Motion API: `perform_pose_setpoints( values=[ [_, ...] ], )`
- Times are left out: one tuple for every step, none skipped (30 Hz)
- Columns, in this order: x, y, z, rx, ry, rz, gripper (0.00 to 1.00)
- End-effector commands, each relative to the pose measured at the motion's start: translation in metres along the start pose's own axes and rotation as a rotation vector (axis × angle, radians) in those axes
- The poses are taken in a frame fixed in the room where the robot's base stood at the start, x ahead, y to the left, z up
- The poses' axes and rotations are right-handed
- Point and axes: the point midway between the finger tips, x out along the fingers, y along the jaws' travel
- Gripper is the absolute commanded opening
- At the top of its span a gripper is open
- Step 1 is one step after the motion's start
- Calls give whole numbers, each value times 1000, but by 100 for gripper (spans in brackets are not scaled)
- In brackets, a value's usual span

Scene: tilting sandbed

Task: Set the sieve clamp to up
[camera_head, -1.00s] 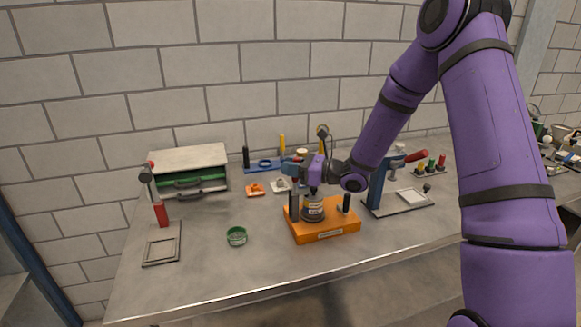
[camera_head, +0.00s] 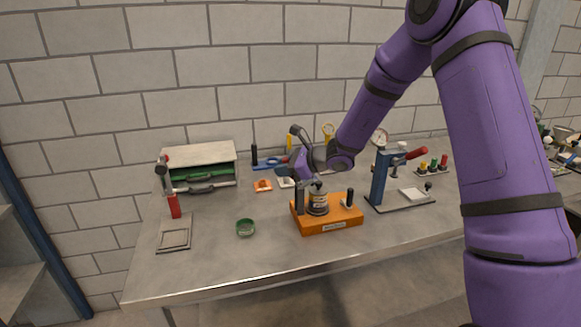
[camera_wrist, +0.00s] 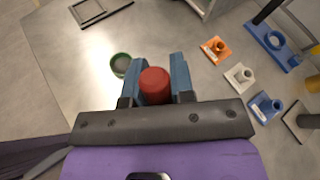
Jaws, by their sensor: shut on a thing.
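The sieve clamp appears to be the orange base (camera_head: 328,216) in the head view, with a dark pot with a pale label (camera_head: 317,204) between black posts (camera_head: 349,198). My gripper (camera_head: 297,160) is above and slightly left of the pot. In the wrist view, the blue fingers of my gripper (camera_wrist: 157,62) are closed around a red rounded grip (camera_wrist: 155,85), seen end-on. The grip's join to the orange base is hidden by my gripper and wrist.
A red-handled tool (camera_head: 174,205) stands near a drawer box (camera_head: 200,168). A blue press (camera_head: 380,178) stands close on the right. The front table strip is clear.

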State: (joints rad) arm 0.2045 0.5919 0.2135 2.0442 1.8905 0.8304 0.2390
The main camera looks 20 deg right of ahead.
Motion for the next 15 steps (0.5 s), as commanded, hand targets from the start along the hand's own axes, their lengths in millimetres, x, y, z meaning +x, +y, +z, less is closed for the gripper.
perform_pose_setpoints(
  values=[
    [4,3,2,-29,37,0,0],
    [6,4,1,-45,61,-1,0],
    [9,6,0,-66,93,-3,0],
    [11,8,0,-82,117,-3,0],
    [14,9,-1,-97,140,-4,0],
    [16,11,-2,-118,172,-5,0],
    [18,12,-3,-135,195,-6,0],
    [20,13,-4,-150,219,-7,0],
    [23,15,-5,-171,250,-8,0],
    [25,17,-6,-187,274,-9,0],
    [27,18,-7,-203,299,-10,0],
    [30,20,-9,-224,330,-11,0],
    [31,21,-10,-239,352,-12,0],
    [33,22,-11,-254,374,-12,0],
    [35,23,-13,-271,401,-14,0]
  ],
)
